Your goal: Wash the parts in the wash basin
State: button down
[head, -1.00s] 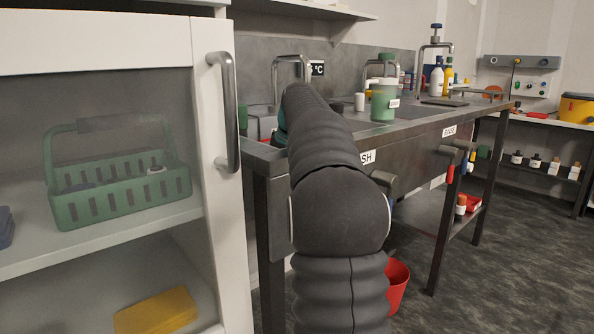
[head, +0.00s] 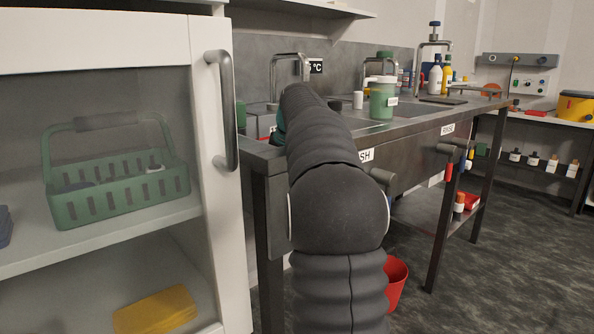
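The sink bench (head: 265,160) stands ahead, with a label ending in "SH" (head: 367,155) on its front, partly covered by my arm. A basin under the left tap (head: 287,60) is mostly hidden behind my arm. My arm reaches over the bench's left end, and my gripper is hidden behind it. A green basket with a handle (head: 120,190) sits on the cabinet shelf at the left, with small items inside that are hard to make out. I cannot tell whether these are the parts.
A second basin has a "RINSE" label (head: 448,129). The cabinet door (head: 213,190) with its handle is close left of my arm. A red bucket (head: 396,284) stands below.

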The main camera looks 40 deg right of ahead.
jog(key=shift+r+p, duration=0.5)
jog(key=shift+p, duration=0.1)
dwell(0.4)
notch_tip(320, 180, up, 9)
jog(key=p, duration=0.8)
jog(key=shift+f, duration=0.2)
notch_tip(320, 180, up, 13)
dwell(0.8)
jog(key=shift+s+f, duration=0.1)
dwell(1.8)
